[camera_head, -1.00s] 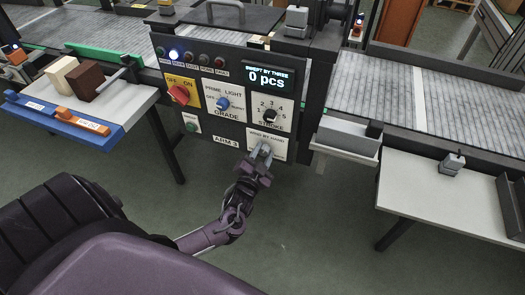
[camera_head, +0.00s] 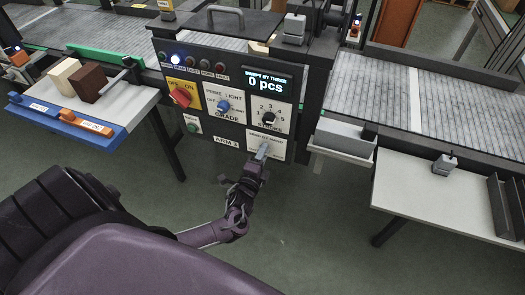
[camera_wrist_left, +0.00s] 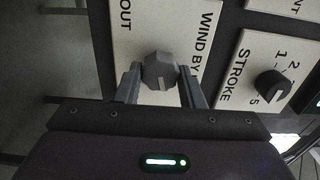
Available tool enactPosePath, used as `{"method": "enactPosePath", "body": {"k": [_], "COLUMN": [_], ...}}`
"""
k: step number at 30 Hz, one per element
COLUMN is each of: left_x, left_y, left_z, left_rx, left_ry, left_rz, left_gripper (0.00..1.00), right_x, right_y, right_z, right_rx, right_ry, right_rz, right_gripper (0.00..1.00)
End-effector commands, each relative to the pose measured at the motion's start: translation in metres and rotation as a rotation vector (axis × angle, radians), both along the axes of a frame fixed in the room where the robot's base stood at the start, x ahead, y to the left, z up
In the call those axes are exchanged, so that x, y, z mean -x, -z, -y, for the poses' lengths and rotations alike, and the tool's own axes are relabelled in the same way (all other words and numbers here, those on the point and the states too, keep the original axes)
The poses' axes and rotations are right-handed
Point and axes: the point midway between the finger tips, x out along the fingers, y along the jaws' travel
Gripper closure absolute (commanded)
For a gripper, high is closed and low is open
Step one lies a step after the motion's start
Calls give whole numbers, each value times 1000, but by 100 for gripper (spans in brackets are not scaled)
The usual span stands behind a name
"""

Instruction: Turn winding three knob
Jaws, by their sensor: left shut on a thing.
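The grey winding knob (camera_wrist_left: 159,72) sits on a white plate lettered "WIND BY" (camera_wrist_left: 203,30) and "OUT", at the lower right of the machine's control panel. My left gripper (camera_head: 262,153) reaches up to this plate from below. In the left wrist view, its two fingers (camera_wrist_left: 161,86) stand on either side of the knob and are shut on it. The display (camera_head: 266,82) above reads "SWEPT BY THREE 0 pcs". My right gripper is not in view.
The panel also carries a black stroke knob (camera_head: 268,117), a blue grade knob (camera_head: 223,105), a red switch (camera_head: 180,96) and a green button (camera_head: 192,127). A side table (camera_head: 400,190) stands right, a tray with blocks (camera_head: 60,117) left. Floor below the panel is clear.

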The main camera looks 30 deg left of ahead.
Motion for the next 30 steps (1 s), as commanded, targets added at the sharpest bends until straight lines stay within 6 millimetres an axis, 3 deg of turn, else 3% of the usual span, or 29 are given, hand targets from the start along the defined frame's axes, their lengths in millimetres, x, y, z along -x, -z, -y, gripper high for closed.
{"method": "enactPosePath", "body": {"k": [12,30], "left_x": [0,0], "left_y": [1,1], "left_z": [0,0], "left_rx": [-212,-251], "left_ry": [1,0], "left_rz": [-51,-61], "left_gripper": [88,88], "right_x": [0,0], "right_y": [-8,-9], "right_z": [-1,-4], "right_rx": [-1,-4], "right_ry": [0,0], "right_rz": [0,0], "right_gripper": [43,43]}}
